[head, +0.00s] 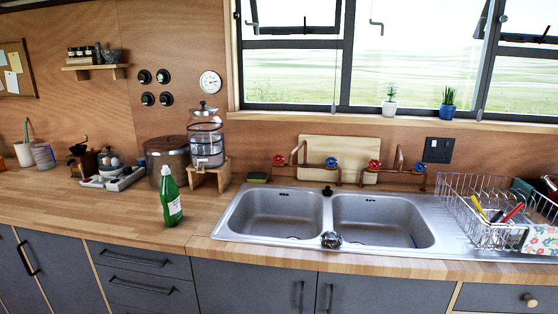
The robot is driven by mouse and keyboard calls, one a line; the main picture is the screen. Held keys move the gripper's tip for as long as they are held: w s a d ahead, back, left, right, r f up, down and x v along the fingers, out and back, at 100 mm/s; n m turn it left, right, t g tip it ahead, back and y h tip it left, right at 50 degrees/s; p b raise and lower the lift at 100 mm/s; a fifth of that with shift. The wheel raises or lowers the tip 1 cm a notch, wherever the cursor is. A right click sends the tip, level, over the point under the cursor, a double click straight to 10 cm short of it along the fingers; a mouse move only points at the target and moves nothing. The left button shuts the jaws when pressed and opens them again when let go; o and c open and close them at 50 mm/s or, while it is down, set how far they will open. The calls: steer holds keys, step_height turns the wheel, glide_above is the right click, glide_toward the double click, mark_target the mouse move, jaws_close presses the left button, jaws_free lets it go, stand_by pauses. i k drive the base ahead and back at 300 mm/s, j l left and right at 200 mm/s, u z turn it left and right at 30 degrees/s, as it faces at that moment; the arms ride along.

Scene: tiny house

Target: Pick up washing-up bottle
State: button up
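The green washing-up bottle (171,199) stands upright on the wooden counter, left of the sink. It has a light cap and a white label on its right side. It is near the counter's front edge, in front of the metal pot and the glass dispenser, with clear wood around it. My gripper is not in the head view, so its place and state are hidden.
A double steel sink (327,217) is to the right, with a dish rack (497,213) beyond it. The glass dispenser (207,146) on a wooden stand and a metal pot (166,157) are behind the bottle. Bare counter (85,212) lies to the left.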

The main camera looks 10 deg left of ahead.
mark_target(169, 193)
steer(key=u, duration=1.35)
